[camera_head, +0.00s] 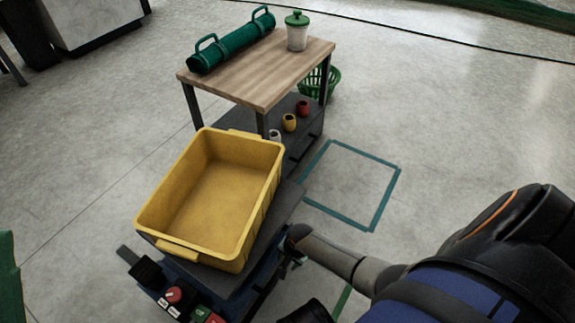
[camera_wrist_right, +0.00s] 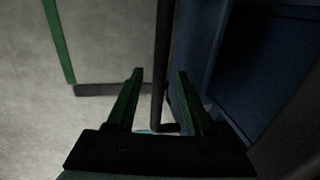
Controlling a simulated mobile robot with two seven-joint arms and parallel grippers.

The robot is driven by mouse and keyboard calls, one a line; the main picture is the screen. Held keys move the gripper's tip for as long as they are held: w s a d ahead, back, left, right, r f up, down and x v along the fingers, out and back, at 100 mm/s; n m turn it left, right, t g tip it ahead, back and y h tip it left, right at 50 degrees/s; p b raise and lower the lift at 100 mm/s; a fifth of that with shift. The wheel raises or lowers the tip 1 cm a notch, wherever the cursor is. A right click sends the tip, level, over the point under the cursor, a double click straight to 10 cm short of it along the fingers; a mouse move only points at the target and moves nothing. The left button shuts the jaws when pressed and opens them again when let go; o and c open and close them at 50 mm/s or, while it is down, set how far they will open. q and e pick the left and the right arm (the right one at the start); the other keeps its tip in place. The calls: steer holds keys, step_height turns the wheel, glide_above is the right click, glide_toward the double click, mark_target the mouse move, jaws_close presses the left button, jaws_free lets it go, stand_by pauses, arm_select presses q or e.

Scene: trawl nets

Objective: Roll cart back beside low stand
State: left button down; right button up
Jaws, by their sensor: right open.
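A dark cart (camera_head: 287,207) carries an open, empty yellow tub (camera_head: 150,213) on its top. The low stand (camera_head: 262,88), with a wooden top and dark lower shelf, stands just behind it in the head view. My right gripper (camera_head: 297,262) is at the cart's right side, mostly hidden by my wrist. In the right wrist view the gripper (camera_wrist_right: 158,76) is open. A dark upright bar (camera_wrist_right: 162,50) shows between its fingers; I cannot tell whether they touch it. A blue panel (camera_wrist_right: 255,75) is right of the bar. My left gripper is not in view.
A teal square outline (camera_head: 387,191) marks clear floor right of the cart and stand. A green roll (camera_head: 232,43) and lidded jar (camera_head: 297,32) sit on the stand, with small pots (camera_head: 289,122) below. A green basket (camera_head: 333,80) stands behind it.

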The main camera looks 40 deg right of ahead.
jaws_close()
stand_by(0.3)
stand_by(1.1)
